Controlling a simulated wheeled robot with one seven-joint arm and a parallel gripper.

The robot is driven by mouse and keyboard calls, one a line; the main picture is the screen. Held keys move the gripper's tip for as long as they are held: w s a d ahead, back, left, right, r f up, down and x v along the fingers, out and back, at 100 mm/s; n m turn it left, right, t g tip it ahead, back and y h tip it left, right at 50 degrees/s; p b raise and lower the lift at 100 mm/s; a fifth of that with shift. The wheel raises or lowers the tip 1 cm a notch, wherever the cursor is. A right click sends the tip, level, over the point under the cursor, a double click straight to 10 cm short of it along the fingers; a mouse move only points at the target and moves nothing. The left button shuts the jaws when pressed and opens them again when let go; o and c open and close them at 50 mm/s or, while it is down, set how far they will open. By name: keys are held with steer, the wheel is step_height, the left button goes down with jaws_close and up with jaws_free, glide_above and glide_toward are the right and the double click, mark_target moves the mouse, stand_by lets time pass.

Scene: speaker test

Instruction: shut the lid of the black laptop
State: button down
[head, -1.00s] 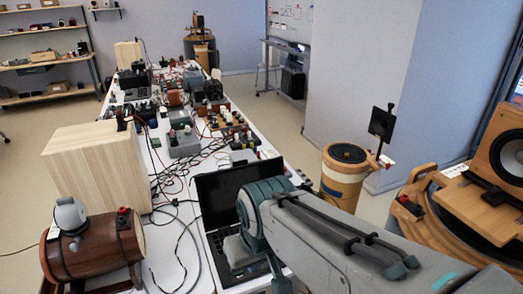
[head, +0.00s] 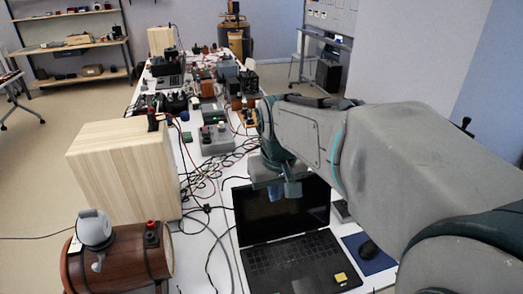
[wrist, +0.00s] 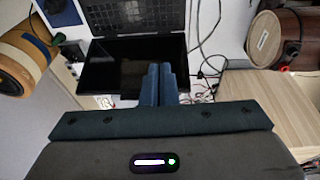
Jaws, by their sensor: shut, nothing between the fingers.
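The black laptop stands open on the white table. Its dark screen (head: 260,212) is raised, and its keyboard base (head: 290,262) lies flat, with a small yellow square on the front corner. My gripper (head: 287,192) is over the top part of the screen in the head view, hiding a bit of its upper edge. The wrist view shows the screen (wrist: 115,62) and keyboard (wrist: 130,15) from the other way round. There my gripper (wrist: 160,68) is shut and empty, its fingertips overlapping the screen. I cannot tell whether they touch it.
A wooden box (head: 125,175) and a brown barrel-shaped device (head: 120,258) stand left of the laptop. Cables run between them and the laptop. Several devices crowd the table behind.

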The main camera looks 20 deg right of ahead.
steer(key=w+d+f+g, duration=0.1)
steer(key=w+d+f, duration=0.15)
steer(key=w, duration=0.65)
steer(key=w+d+f, duration=0.1)
steer(key=w+d, duration=0.3)
steer(key=w, duration=0.5)
steer(key=w+d+f+g, duration=0.1)
steer(key=w+d, duration=0.3)
steer(key=w, duration=0.5)
steer(key=s+f+p, duration=0.3)
steer(key=f, duration=0.5)
steer(key=shift+f, duration=0.3)
steer(key=shift+s+a, duration=0.1)
steer(key=shift+s+t+b, duration=0.1)
steer(key=shift+t+b, duration=0.2)
steer(key=shift+b, duration=0.05)
